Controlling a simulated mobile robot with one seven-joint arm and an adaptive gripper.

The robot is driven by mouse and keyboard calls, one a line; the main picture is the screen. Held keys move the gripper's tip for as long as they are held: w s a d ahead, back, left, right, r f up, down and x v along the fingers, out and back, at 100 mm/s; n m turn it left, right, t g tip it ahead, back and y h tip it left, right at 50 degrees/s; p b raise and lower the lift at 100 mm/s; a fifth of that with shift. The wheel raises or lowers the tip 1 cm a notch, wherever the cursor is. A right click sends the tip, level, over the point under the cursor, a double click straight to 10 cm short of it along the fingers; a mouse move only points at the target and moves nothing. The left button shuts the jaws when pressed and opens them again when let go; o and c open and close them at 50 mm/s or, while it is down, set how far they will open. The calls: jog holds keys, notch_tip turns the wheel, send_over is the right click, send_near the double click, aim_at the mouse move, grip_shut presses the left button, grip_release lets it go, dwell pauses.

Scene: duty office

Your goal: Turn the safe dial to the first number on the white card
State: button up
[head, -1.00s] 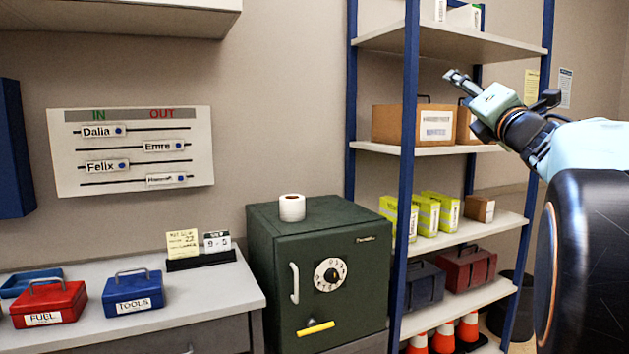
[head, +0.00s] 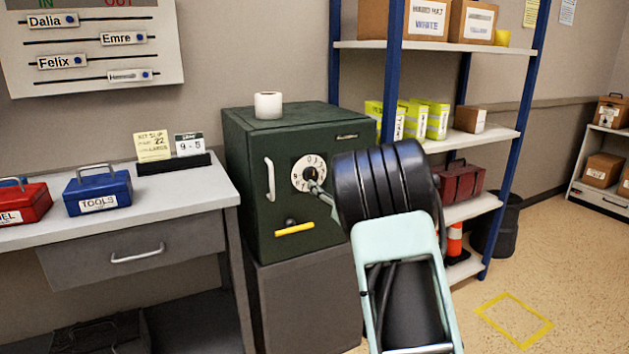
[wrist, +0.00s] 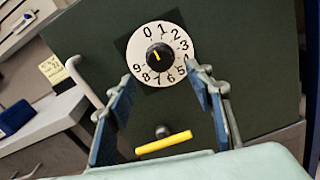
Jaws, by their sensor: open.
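The green safe (head: 300,150) stands left of the shelf rack. Its white numbered dial (head: 309,172) shows large in the wrist view (wrist: 170,75), with 0 near the top. The black centre knob (wrist: 160,56) has a yellow mark on its left side, roughly towards the 0; its exact reading is unclear. My gripper (wrist: 161,76) is open, its fingers on either side of the dial's lower part; contact is unclear. In the head view my gripper (head: 318,188) is at the dial, largely hidden by my arm. The white card (head: 189,145) reads 9 - 5.
A yellow handle (head: 294,229) is below the dial, and a pale door handle (head: 269,179) is left of it. A paper roll (head: 268,105) stands on the safe. A yellow note (head: 152,147) is beside the card. The shelf rack (head: 440,45) stands close on the right.

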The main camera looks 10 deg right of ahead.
aim_at(313, 177)
jog(key=x, duration=0.7)
jog(key=shift+w, duration=0.25)
jog(key=c, duration=1.2)
jog(key=shift+o, duration=0.2)
